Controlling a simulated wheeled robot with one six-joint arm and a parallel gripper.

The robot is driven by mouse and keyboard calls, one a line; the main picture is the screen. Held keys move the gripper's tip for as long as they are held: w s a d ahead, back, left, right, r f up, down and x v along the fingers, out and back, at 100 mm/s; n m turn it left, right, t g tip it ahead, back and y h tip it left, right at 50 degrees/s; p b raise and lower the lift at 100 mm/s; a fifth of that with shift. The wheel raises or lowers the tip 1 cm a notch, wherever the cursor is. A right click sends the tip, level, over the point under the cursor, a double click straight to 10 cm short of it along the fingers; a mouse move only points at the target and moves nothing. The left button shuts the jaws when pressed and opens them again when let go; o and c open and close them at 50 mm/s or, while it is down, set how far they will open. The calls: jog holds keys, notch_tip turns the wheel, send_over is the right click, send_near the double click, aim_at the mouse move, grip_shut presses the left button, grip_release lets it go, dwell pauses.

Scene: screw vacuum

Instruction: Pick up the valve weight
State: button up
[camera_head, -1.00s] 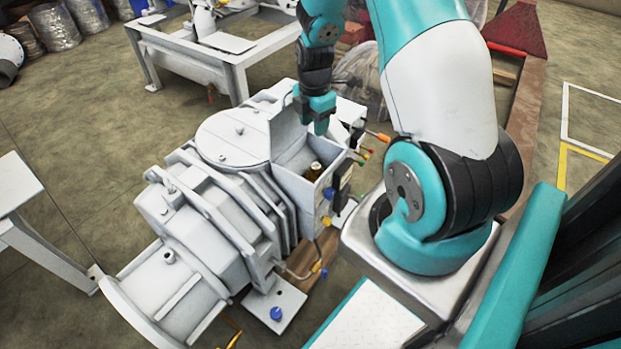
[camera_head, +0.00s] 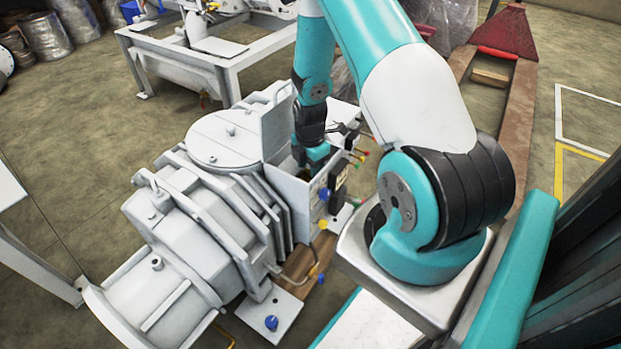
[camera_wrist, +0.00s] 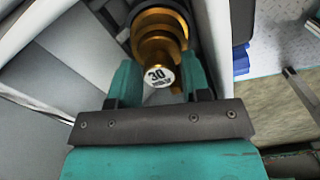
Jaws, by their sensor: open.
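The valve weight (camera_wrist: 160,40) is a brass stepped piece with a white end face marked "30". In the wrist view it stands inside a white box-like housing (camera_wrist: 70,55). My gripper (camera_wrist: 160,80) is open, with one teal finger on each side of the weight's narrow end. I cannot tell whether the fingers touch it. In the head view my gripper (camera_head: 314,158) is down at the open box (camera_head: 287,190) on the side of the white vacuum pump (camera_head: 215,185). The weight is hidden there behind my arm and the box wall.
The box's raised lid (camera_head: 277,122) stands on the left of my gripper. Coloured knobs and a black fitting (camera_head: 338,178) are on the box's right side. A white metal frame table (camera_head: 215,65) stands behind, and a red pallet jack (camera_head: 505,45) at the back right.

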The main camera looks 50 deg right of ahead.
jog(key=shift+f, duration=0.5)
jog(key=shift+r, duration=0.1)
grip_shut()
